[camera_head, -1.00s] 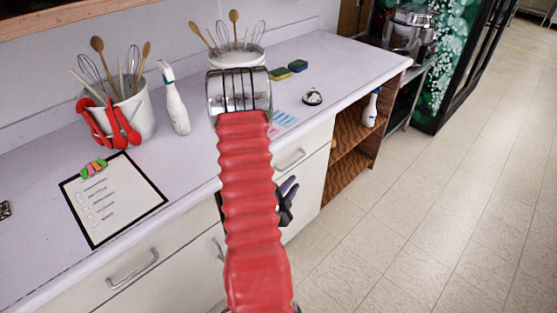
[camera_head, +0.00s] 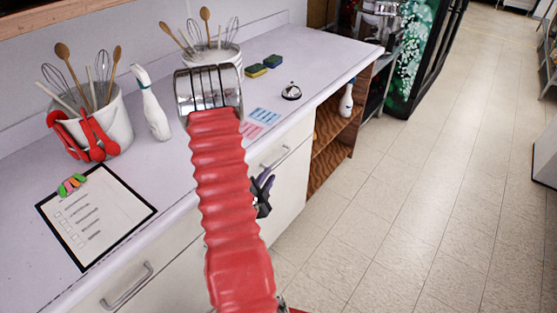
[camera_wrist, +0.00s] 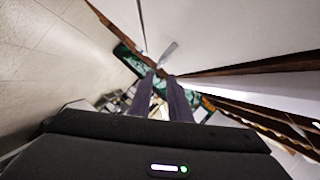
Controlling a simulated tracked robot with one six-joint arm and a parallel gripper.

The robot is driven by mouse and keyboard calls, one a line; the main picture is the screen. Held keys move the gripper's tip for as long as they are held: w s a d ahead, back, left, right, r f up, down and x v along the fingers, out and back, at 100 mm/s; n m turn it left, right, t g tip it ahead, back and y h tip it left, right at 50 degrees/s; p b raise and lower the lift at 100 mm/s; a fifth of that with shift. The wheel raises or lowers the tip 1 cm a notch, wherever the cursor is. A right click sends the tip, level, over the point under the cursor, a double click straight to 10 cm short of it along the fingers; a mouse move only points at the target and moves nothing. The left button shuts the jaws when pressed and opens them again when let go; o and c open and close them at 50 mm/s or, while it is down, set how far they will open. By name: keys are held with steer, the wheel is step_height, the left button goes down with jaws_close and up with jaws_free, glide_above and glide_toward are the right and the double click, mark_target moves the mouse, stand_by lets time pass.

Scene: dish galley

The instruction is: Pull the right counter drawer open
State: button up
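The right counter drawer (camera_head: 296,143) is a white front under the counter top, left of the open wooden shelves, and looks closed. Its silver bar handle (camera_head: 275,157) shows just right of my red arm. My dark gripper (camera_head: 266,178) is just below this handle in the head view, partly hidden by my arm. In the wrist view my gripper (camera_wrist: 160,76) has its two fingers apart with an empty gap. A silver bar, likely the handle (camera_wrist: 168,51), lies just beyond the fingertips; I cannot tell whether they touch.
Another drawer handle (camera_head: 127,287) is at lower left. The counter holds a clipboard (camera_head: 95,215), utensil crocks, a spray bottle (camera_head: 151,105), sponges (camera_head: 264,65) and a bell (camera_head: 291,91). Open wooden shelves (camera_head: 333,125) are at the right. The tiled floor (camera_head: 420,190) beside the counter is clear.

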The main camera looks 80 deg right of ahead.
mark_target(279, 160)
steer(key=x, duration=1.2)
steer(key=shift+s+d, duration=0.1)
steer(key=shift+d, duration=0.1)
steer(key=shift+c, duration=0.4)
jaws_close()
